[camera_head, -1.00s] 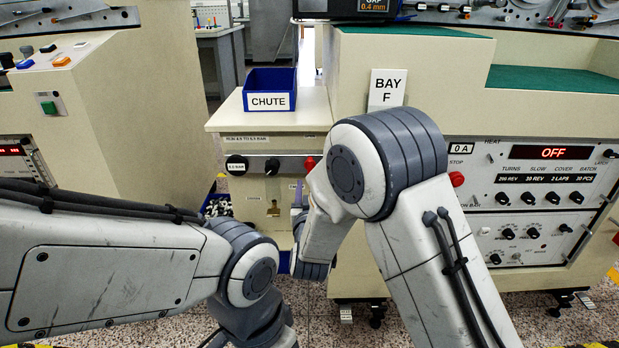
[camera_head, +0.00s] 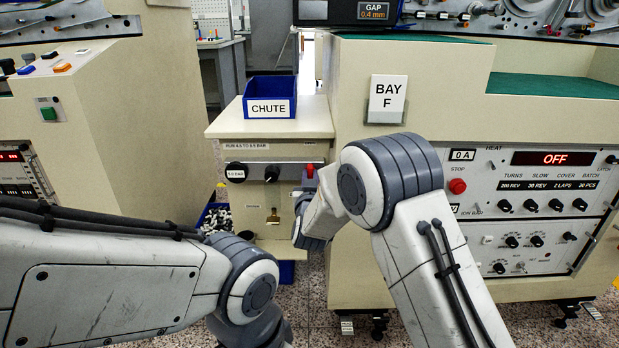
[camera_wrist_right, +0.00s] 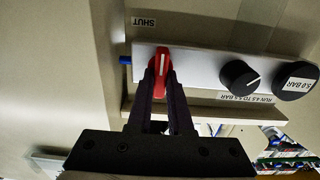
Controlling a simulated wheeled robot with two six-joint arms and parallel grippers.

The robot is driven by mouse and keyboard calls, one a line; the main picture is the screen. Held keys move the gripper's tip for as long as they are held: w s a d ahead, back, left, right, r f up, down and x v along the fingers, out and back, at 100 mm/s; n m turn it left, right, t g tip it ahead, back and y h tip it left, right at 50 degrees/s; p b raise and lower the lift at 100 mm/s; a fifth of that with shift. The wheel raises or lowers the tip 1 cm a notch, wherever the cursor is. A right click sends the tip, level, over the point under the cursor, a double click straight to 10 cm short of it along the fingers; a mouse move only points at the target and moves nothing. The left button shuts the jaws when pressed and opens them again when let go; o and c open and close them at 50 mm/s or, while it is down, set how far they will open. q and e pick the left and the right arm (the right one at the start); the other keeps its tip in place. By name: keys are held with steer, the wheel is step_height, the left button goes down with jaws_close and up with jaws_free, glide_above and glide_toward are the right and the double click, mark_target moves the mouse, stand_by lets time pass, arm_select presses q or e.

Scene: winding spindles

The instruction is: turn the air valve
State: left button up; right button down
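The air valve's red handle (camera_head: 309,170) is at the right end of a silver strip (camera_head: 262,172) on the front of the chute cabinet. In the right wrist view, which shows the panel upside down, the red handle (camera_wrist_right: 161,62) stands crosswise to the strip near a "SHUT" label (camera_wrist_right: 144,22). My right gripper (camera_wrist_right: 160,80) has its two dark fingers close on either side of the handle, with little gap visible. In the head view the right gripper (camera_head: 306,186) is partly hidden by its own wrist. My left arm enters at lower left; its gripper is out of view.
On the same strip are a black knob (camera_head: 272,173) and a round gauge (camera_head: 236,172) reading 5.0 BAR. A blue CHUTE bin (camera_head: 270,98) stands on the cabinet top. The Bay F machine's control panel (camera_head: 540,190), reading OFF, is at right.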

stand_by(0.4)
steer(key=m+b, duration=0.1)
steer(key=m, duration=0.1)
steer(key=m+b, duration=0.2)
steer(key=shift+d+f+m, duration=0.1)
steer(key=shift+f+m, duration=0.1)
steer(key=shift+m, duration=0.2)
steer(key=shift+d+f+m+b, duration=0.1)
steer(key=shift+m+b, duration=2.7)
steer(key=shift+m, duration=0.5)
steer(key=shift+d+f+m+b, duration=0.1)
steer(key=shift+m+b, duration=2.65)
steer(key=shift+m, duration=0.55)
steer(key=c, duration=0.8)
jaws_free()
